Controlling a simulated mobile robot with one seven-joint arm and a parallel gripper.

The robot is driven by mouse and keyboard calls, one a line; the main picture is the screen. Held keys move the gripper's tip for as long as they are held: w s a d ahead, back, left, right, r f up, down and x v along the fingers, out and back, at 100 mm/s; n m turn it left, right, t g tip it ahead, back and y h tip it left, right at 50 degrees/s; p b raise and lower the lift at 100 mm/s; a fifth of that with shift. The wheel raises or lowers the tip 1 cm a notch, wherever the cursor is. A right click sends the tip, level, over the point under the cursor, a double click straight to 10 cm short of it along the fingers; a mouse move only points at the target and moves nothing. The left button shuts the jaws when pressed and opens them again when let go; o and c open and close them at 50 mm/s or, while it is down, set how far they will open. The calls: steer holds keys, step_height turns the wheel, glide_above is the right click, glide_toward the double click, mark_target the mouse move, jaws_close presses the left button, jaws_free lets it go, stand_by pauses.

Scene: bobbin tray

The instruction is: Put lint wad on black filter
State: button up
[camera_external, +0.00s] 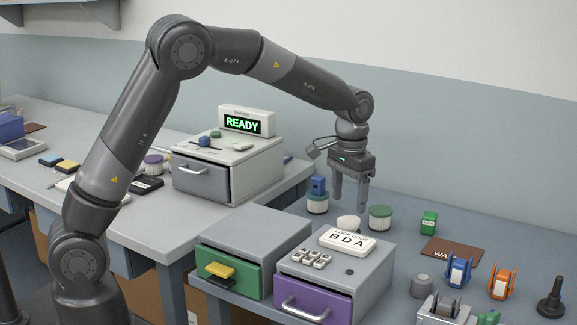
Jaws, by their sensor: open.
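A whitish rounded lump (348,222), which looks like the lint wad, sits just behind the white sign on the right-hand bench. My gripper (350,207) points down just above it, fingers apart, with nothing visible between them. I cannot tell surely which thing is the black filter. A black piece with a pale label (146,184) lies nearer the grey drawer unit, partly behind my arm.
A green-topped ribbed jar (380,217) and a jar with a blue block (317,203) flank the lump. The white sign (347,241) stands on the purple-drawer cabinet (375,268).

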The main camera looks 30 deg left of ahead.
mark_target(347, 218)
step_height(347, 218, up, 6)
steer(key=r, duration=0.1)
steer(key=s+a+r+n+t, duration=0.1)
steer(key=s+a+r, duration=0.25)
steer(key=a, duration=0.25)
steer(key=s+a+r+t+h, duration=0.1)
steer(key=s+a+r, duration=0.25)
steer(key=a, duration=0.35)
steer(key=s+a+r+n+t, duration=0.1)
steer(key=s+a+r, duration=0.1)
steer(key=s+a, duration=0.3)
steer(key=s+a+f+n+t+y, duration=0.1)
steer(key=s+a+f+n+t, duration=0.1)
steer(key=s+a, duration=1)
steer(key=s+f, duration=0.1)
steer(key=s, duration=0.2)
steer(key=shift+s+f+t, duration=0.15)
steer(key=shift+s+t, duration=0.1)
steer(key=shift+t, duration=0.05)
